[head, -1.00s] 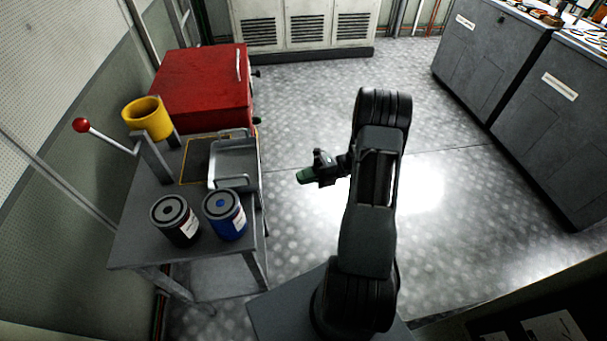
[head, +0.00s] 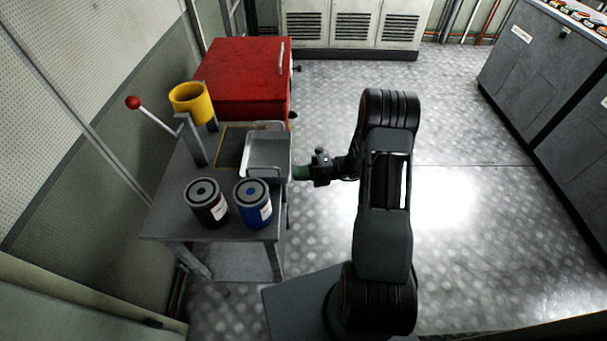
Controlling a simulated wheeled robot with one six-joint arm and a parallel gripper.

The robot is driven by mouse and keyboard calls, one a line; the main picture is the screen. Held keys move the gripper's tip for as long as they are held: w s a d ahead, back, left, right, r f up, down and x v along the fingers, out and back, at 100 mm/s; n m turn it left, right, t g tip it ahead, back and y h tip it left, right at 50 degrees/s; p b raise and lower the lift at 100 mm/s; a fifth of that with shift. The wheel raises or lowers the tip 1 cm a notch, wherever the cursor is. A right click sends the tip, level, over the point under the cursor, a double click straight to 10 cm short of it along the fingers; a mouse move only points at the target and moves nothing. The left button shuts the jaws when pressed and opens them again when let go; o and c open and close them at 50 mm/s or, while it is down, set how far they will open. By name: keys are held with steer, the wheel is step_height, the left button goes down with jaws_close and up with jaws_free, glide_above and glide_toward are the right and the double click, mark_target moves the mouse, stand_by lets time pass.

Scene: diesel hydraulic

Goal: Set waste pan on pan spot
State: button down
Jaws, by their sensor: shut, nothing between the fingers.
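The waste pan (head: 266,153), a shallow grey metal tray with a handle at each end, sits on the bench at its right edge. The pan spot (head: 229,148) is a dark rectangle with a yellow outline, just left of the pan. Its right side is hidden by the pan, and I cannot tell how far the pan overlaps it. My gripper (head: 301,173), with green fingers, is shut and holds nothing. It points left, close to the pan's near right corner. I cannot tell whether it touches the pan.
A black can (head: 206,212) and a blue can (head: 253,212) stand on the near part of the bench (head: 175,222). A yellow cup (head: 191,104) and a red-knobbed lever (head: 133,102) are at the left. A red cabinet (head: 240,80) stands behind. The floor to the right is clear.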

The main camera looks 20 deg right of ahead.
mark_target(277, 165)
steer(key=w+a, duration=0.2)
steer(key=w+a+p, duration=0.1)
steer(key=w, duration=0.2)
steer(key=w+a, duration=0.2)
steer(key=shift+w+a, duration=0.15)
steer(key=shift+a, duration=0.15)
steer(key=shift+d+p, duration=0.15)
steer(key=shift+p, duration=0.2)
